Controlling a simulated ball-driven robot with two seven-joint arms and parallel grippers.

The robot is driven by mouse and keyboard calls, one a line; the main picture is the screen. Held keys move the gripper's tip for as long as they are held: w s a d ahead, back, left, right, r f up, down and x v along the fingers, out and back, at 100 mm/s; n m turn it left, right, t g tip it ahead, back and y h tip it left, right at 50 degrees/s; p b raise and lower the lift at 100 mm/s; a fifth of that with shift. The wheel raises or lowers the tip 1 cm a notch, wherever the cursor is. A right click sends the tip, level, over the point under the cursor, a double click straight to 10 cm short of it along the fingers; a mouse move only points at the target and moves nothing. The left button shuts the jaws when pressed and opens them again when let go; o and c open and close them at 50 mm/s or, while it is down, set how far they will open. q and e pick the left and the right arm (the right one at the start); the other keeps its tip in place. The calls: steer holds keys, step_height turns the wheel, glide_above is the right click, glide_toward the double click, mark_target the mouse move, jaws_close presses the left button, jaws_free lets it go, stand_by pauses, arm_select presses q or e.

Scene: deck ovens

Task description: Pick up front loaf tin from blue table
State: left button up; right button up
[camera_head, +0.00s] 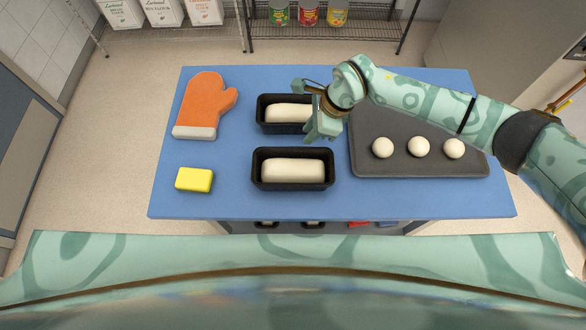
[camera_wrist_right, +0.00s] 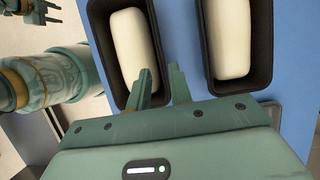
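The front loaf tin (camera_head: 293,187) is black, holds a pale dough loaf and stands upright on the blue table (camera_head: 245,205). In the right wrist view the front tin (camera_wrist_right: 100,48) is on the left. My right gripper (camera_head: 315,132) is above the table near the right ends of the two tins. In the wrist view its fingers (camera_wrist_right: 164,88) are apart with nothing between them. One finger overlaps the front tin's near corner in view; the other shows over the gap between tins. Contact cannot be told. My left gripper (camera_wrist_right: 40,10) shows small at the top left.
The back loaf tin (camera_head: 262,115), also with dough, is close behind, partly hidden by my right gripper. A dark tray (camera_head: 420,168) with dough balls lies right. An orange oven mitt (camera_head: 205,103) and a yellow sponge (camera_head: 194,180) lie left. Bare table surrounds the sponge.

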mark_target(295, 148)
steer(key=x, duration=0.7)
steer(key=shift+a+f, duration=0.25)
steer(key=shift+a, duration=0.15)
jaws_close()
stand_by(1.0)
